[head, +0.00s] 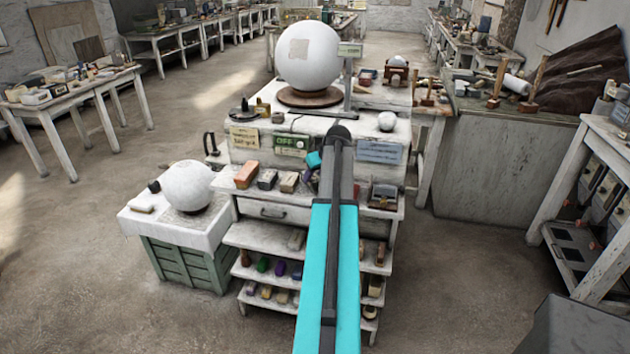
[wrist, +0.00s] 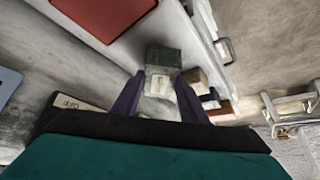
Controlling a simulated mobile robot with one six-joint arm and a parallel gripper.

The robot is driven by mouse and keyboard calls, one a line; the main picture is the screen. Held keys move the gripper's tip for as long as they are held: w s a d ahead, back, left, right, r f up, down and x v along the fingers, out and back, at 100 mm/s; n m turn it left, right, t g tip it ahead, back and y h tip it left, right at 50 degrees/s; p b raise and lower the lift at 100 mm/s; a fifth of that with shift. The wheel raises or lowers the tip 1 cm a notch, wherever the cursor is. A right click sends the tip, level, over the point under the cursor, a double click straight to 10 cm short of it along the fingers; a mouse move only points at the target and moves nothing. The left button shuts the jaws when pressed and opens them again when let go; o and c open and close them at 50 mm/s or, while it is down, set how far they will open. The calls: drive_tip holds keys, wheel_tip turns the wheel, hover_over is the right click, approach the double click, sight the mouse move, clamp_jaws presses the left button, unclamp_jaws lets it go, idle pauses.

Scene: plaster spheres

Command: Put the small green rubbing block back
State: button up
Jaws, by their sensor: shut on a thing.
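In the wrist view, my gripper (wrist: 158,92) has its two purple fingers shut on a small block (wrist: 163,57). The block has a dull grey-green upper face and a pale whitish face, and I take it as the small green rubbing block. In the head view, the teal end of my arm (head: 313,160) is over the front ledge of the white bench, at the right of a row of blocks. The fingers and the held block are too small and covered to make out there. I cannot tell whether the block touches the ledge.
The ledge holds a red-brown block (head: 247,174), a dark grey block (head: 268,180) and a tan block (head: 289,182). A green sign (head: 291,143) stands behind. A large plaster sphere (head: 308,54) is above. Lower shelves (head: 262,238) hold several small items. A smaller sphere (head: 187,186) is left.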

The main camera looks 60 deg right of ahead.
drive_tip(key=shift+f+p, duration=0.55)
drive_tip(key=shift+f, duration=0.75)
drive_tip(key=o, duration=1.1)
drive_tip(key=shift+s, duration=0.1)
drive_tip(key=shift+b+v, duration=1.6)
drive_tip(key=shift+v, duration=4.35)
